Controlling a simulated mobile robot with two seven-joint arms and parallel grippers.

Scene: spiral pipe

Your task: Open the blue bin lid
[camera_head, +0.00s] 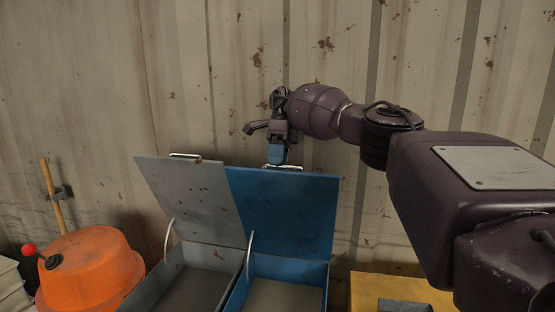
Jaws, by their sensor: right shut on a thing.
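The blue bin (309,270) stands in the lower middle of the head view. Its blue lid (285,213) is raised, tilted up towards the wall, and the inside of the bin shows. A thin metal handle (293,168) sits on the lid's top edge. My right gripper (277,160) is at that top edge, pointing down, shut on the lid's handle; its fingertips are partly hard to make out. My left gripper is not in view.
A grey bin (170,277) stands directly left of the blue one, its grey lid (190,198) also raised. A yellow surface (385,288) is at the right. A rusty corrugated wall (180,70) closes the back.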

